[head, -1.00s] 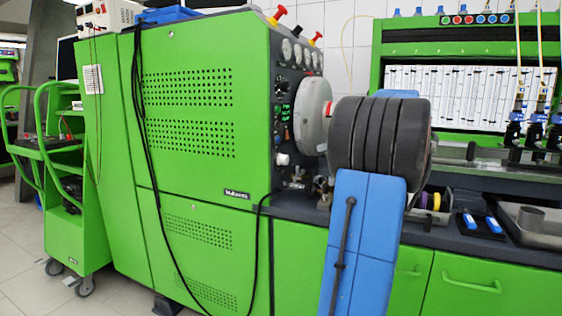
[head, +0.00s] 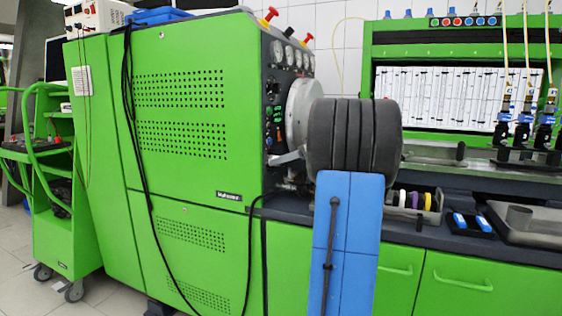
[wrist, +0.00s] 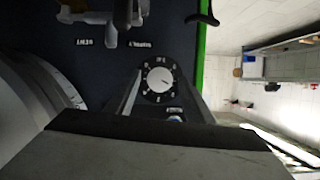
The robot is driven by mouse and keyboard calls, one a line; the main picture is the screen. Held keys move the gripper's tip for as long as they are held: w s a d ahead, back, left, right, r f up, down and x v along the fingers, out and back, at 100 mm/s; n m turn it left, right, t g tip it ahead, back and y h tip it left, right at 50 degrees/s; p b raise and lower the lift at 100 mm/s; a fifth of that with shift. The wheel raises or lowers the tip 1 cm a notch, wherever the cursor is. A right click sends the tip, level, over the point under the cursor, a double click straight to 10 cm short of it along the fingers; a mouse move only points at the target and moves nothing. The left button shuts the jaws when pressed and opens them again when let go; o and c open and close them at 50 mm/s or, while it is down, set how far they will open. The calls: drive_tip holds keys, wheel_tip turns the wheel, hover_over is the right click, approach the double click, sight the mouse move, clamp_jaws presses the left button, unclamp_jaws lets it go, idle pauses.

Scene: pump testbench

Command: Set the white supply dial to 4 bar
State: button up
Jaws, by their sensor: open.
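The white supply dial (wrist: 160,79) sits on the dark panel in the wrist view, with a ring of small marks around it. The view is upside down, and the printed label "SUPPLY" lies above the dial. The dial's setting is too small to read. My gripper (wrist: 160,96) is open, with one finger on each side of the dial. I cannot tell whether either finger touches it. In the head view my gripper (head: 286,158) is at the panel's lower edge and hides the dial.
A grey fitting (wrist: 122,15) stands out from the panel near the label "VENT". The green bench cabinet (head: 185,110) fills the left. Gauges (head: 290,55) and red knobs (head: 269,15) are above the panel. A tray (head: 470,222) with blue-and-white items lies on the bench to the right.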

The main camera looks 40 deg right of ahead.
drive_tip(key=shift+w+a+f, duration=0.1)
drive_tip(key=shift+w+f, duration=0.05)
drive_tip(key=shift+w, duration=0.1)
drive_tip(key=c, duration=0.9)
drive_tip(key=shift+c, duration=0.2)
